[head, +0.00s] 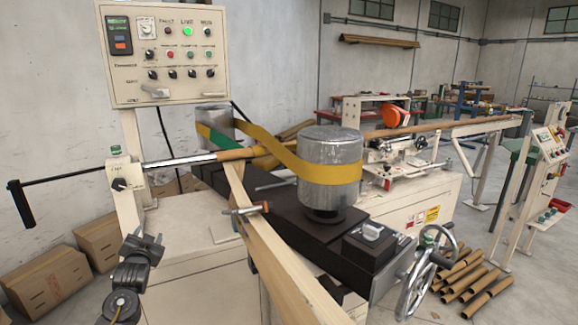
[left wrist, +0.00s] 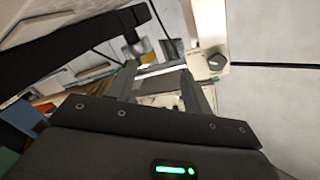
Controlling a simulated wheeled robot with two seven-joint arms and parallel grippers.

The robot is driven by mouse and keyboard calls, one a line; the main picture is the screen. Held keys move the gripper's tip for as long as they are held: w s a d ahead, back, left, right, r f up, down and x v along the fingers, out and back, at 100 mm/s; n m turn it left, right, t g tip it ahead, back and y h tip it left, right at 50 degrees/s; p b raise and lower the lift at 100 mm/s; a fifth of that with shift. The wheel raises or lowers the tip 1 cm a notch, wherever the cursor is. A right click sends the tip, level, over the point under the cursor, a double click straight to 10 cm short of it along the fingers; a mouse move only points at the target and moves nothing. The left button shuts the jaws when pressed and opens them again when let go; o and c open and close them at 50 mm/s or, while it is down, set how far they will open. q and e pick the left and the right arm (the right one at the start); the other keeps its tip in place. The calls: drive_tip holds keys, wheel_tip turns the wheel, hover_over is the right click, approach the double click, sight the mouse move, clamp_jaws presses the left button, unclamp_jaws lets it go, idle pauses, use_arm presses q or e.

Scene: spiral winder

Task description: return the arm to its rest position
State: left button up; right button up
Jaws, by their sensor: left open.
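My left gripper (head: 147,242) is at the lower left of the head view, in front of the machine's pale base. Its fingers point up and are apart, with nothing between them. In the left wrist view the two fingers of this gripper (left wrist: 160,84) stand apart, with parts of the machine blurred beyond them. The cream post (head: 125,200) with a dark knob rises just behind and above the gripper in the head view; no contact shows. The knob (left wrist: 217,62) also shows in the left wrist view, right of the fingers. My right gripper is not in view.
A black crank handle (head: 22,204) on a long rod sticks out left, above the gripper. Cardboard boxes (head: 42,278) stand on the floor at left. A control panel (head: 163,55) is above.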

use_arm(q)
drive_tip(key=w+d+t+h, duration=0.1)
drive_tip(key=d+t+h, duration=0.1)
drive_tip(key=d+h, duration=0.4)
drive_tip(key=s+d+f+g, duration=0.25)
drive_tip(key=s+f, duration=0.45)
drive_tip(key=f, duration=0.7)
drive_tip(key=s+d+f+g+y, duration=0.1)
drive_tip(key=s+f+g, duration=0.2)
drive_tip(key=s+f, duration=0.75)
drive_tip(key=s+d+f+g, duration=0.1)
drive_tip(key=s+f+g, duration=0.2)
drive_tip(key=f, duration=1.4)
drive_tip(key=s+d+f+g, duration=0.2)
drive_tip(key=s+f, duration=0.5)
drive_tip(key=s, duration=0.3)
drive_tip(key=s+d+f+g, duration=0.1)
drive_tip(key=s+f+g, duration=0.1)
drive_tip(key=s+f, duration=0.75)
drive_tip(key=s+d+f+g, duration=0.1)
drive_tip(key=s+f, duration=0.1)
drive_tip(key=s, duration=0.8)
drive_tip(key=s+d+f+g, duration=0.1)
drive_tip(key=s+d+g, duration=0.1)
drive_tip(key=s, duration=0.8)
drive_tip(key=s+d+f+g, duration=0.1)
drive_tip(key=s+f, duration=0.1)
drive_tip(key=s, duration=0.8)
drive_tip(key=shift+d+f+n+g, duration=0.3)
drive_tip(key=shift+d+g, duration=0.05)
